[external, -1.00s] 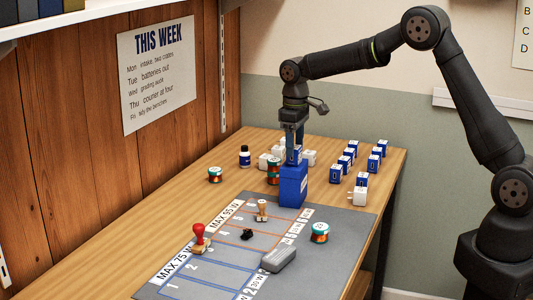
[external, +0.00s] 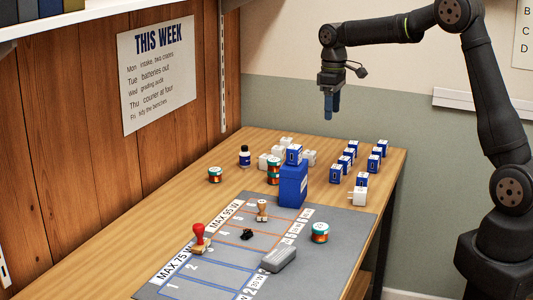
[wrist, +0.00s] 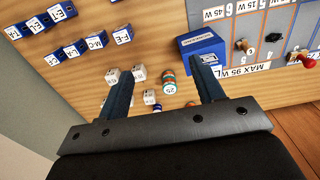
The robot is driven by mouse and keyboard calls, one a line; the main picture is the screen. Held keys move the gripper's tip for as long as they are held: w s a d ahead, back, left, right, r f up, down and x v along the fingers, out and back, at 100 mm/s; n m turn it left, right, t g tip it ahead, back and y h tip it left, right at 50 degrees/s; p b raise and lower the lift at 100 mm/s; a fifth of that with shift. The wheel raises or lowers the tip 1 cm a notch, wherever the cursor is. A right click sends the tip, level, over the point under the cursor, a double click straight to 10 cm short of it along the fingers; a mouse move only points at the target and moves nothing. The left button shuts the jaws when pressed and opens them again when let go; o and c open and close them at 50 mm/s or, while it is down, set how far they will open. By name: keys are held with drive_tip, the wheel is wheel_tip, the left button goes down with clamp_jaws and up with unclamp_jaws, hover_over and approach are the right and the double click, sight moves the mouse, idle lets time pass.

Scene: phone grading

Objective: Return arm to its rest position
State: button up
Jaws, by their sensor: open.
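My gripper (external: 329,112) hangs high above the far part of the table, empty and open. In the wrist view its two fingers (wrist: 162,70) are spread apart with nothing between the tips. The box also shows in the wrist view (wrist: 188,43), just beyond the right fingertip. My forearm reaches out from the right.
Several blue blocks (external: 377,157) stand in rows at the back right. White blocks (external: 264,160), striped spools (external: 273,172) and a small bottle (external: 244,156) stand behind the box. The air around my gripper is clear.

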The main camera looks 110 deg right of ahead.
drive_tip(key=s+a+f+m, duration=0.3)
drive_tip(key=a+f, duration=0.3)
drive_tip(key=s+a+f+m, duration=0.3)
drive_tip(key=a+f, duration=0.2)
drive_tip(key=f, duration=0.1)
drive_tip(key=w+f, duration=0.2)
drive_tip(key=w, duration=0.1)
drive_tip(key=w+f, duration=0.2)
drive_tip(key=w, duration=0.2)
drive_tip(key=w+f, duration=0.3)
drive_tip(key=w, duration=0.1)
drive_tip(key=shift+w+a, duration=0.15)
drive_tip(key=shift+w, duration=0.05)
drive_tip(key=shift+w+f, duration=0.4)
drive_tip(key=shift+f, duration=0.35)
